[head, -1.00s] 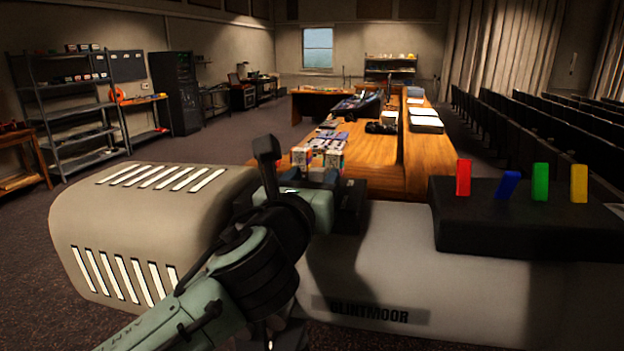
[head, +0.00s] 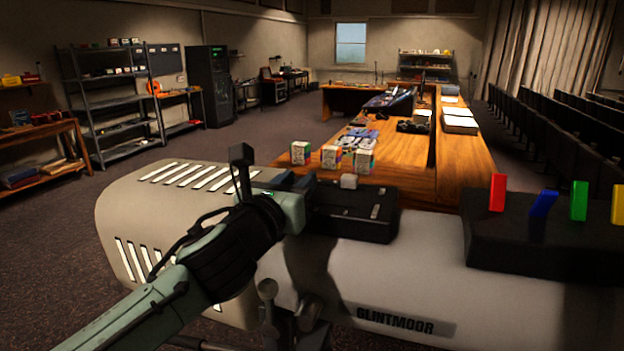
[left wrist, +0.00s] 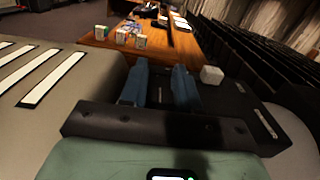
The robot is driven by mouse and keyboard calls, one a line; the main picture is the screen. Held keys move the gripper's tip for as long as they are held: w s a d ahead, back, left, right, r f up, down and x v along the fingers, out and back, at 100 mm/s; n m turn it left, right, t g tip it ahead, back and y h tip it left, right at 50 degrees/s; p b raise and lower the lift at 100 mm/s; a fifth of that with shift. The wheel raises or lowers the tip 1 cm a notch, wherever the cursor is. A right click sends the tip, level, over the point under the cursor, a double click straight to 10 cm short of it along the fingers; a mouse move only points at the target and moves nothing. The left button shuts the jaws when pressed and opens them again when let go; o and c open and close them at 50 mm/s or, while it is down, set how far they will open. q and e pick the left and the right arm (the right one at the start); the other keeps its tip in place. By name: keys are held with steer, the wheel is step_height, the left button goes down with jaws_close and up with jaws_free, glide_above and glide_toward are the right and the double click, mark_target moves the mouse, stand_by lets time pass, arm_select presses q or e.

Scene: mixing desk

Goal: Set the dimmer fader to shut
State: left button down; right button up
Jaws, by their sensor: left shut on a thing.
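A black control box (head: 350,225) with slots in its top sits on the pale GLINTMOOR housing. A pale square cap (head: 348,181) stands up from the box; it also shows in the left wrist view (left wrist: 211,75), just right of my fingers and apart from them. My left gripper (head: 297,183) is at the left end of the box. In the left wrist view its two blue fingers (left wrist: 160,84) point away from me, with a narrow dark gap between them. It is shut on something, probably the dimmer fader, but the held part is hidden. My right gripper is not in view.
A second black box (head: 530,245) with red, blue, green and yellow levers stands to the right; the blue one leans. The vented pale hood (head: 185,200) is at left. Small striped boxes (head: 332,157) stand on the wooden desk (head: 465,170) behind.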

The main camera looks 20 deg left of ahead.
arm_select(q)
steer(key=shift+a, duration=0.15)
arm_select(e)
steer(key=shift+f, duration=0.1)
arm_select(q)
steer(key=c, duration=0.9)
jaws_free()
steer(key=shift+a, duration=0.15)
steer(key=shift+s, duration=0.1)
steer(key=shift+s, duration=0.3)
steer(key=s+b, duration=0.1)
steer(key=s, duration=1.1)
steer(key=shift+s+b, duration=0.3)
steer(key=shift+s, duration=0.05)
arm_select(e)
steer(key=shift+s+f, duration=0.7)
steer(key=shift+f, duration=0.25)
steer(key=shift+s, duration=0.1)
